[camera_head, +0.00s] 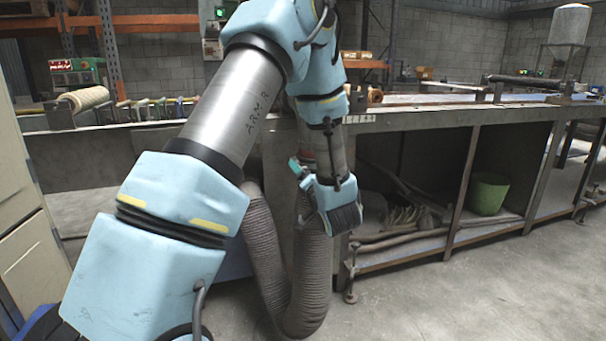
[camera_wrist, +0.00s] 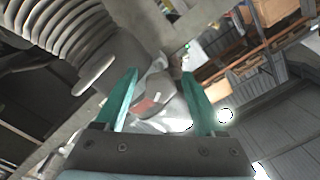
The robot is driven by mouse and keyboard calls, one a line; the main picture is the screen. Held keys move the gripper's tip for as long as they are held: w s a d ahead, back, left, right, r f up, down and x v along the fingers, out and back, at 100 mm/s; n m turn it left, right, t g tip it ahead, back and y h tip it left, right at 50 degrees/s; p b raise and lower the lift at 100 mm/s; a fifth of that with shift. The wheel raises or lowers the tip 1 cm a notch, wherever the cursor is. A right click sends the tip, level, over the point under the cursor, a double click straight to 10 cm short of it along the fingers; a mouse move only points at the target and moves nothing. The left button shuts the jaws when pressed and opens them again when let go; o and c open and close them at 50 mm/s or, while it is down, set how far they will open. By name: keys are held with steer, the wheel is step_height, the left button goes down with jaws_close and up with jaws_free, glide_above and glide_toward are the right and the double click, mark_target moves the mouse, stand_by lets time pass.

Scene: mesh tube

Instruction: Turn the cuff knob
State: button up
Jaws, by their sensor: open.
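A grey ribbed hose (camera_head: 312,285) hangs in a U below the bench in the head view. In the wrist view its ribbed end (camera_wrist: 72,30) is at the upper left, joined to a smooth grey cuff (camera_wrist: 122,58). A flat pale grey tab (camera_wrist: 94,75), possibly the cuff knob, sticks out there, left of the left finger. My gripper (camera_wrist: 160,74) has its two teal fingers apart, with a grey part bearing a red patch (camera_wrist: 145,104) seen between them. I cannot tell whether they touch. In the head view my gripper (camera_head: 298,166) is beside the hose, partly hidden by my wrist.
A long workbench (camera_head: 400,118) runs behind my arm, with open shelves below holding a green bucket (camera_head: 488,193) and loose scrap. A rope roll (camera_head: 84,98) lies at the left. The concrete floor (camera_head: 470,290) at the front right is clear.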

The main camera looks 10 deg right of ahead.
steer(key=shift+c, duration=0.2)
jaws_close()
stand_by(0.4)
